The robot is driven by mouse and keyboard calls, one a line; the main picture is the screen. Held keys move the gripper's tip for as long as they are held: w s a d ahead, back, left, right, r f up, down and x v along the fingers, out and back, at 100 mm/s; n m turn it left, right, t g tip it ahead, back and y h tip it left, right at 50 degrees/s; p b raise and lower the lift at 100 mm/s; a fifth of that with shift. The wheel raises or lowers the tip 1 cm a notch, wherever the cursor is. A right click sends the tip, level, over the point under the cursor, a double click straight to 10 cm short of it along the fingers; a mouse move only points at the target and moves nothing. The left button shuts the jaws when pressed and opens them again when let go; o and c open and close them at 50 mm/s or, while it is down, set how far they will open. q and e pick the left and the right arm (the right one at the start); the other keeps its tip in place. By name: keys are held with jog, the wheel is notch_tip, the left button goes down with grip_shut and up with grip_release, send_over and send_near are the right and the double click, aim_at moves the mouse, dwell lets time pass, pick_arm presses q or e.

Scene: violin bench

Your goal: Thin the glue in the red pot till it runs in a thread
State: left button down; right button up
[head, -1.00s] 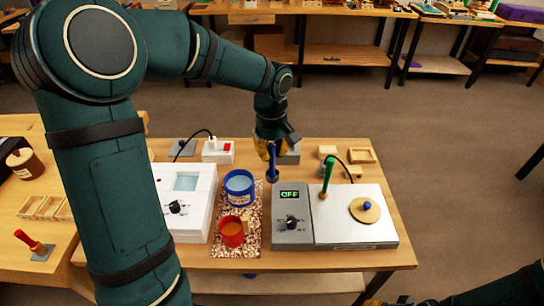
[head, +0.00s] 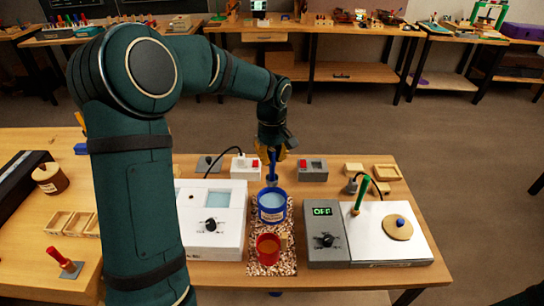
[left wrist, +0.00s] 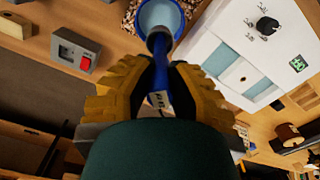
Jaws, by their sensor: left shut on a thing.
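The red pot (head: 268,250) stands on a speckled mat and holds orange-brown glue. A small tan thing lies at its right rim. Just behind it stands the blue pot (head: 271,214), with pale blue liquid and a white label. My left gripper (head: 270,157) is shut on a blue-handled tool (head: 272,168) that points down at the blue pot's far rim. The left wrist view shows the yellow fingers (left wrist: 155,92) around the tool (left wrist: 160,68), its lower end overlapping the blue pot (left wrist: 160,14). Whether it dips into the liquid I cannot tell. My right gripper is out of view.
A white box with a dial (head: 216,238) stands left of the pots. A grey-and-white device reading OFF (head: 323,245), with a green-handled tool (head: 361,195), stands right. The speckled mat (head: 257,267) lies between them. Switch boxes (head: 312,170) stand behind.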

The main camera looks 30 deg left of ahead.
aim_at(272, 177)
pick_arm(q)
notch_tip(272, 177, down, 11)
jog(key=b, duration=0.7)
jog(key=shift+f+b, duration=0.65)
jog(key=shift+f, duration=0.2)
jog(key=shift+r, duration=0.1)
notch_tip(272, 177, up, 9)
jog(key=p, duration=0.6)
jog(key=shift+p, duration=0.4)
jog(key=shift+r+p, duration=1.9)
jog(key=shift+r, duration=0.45)
jog(key=shift+f, duration=0.1)
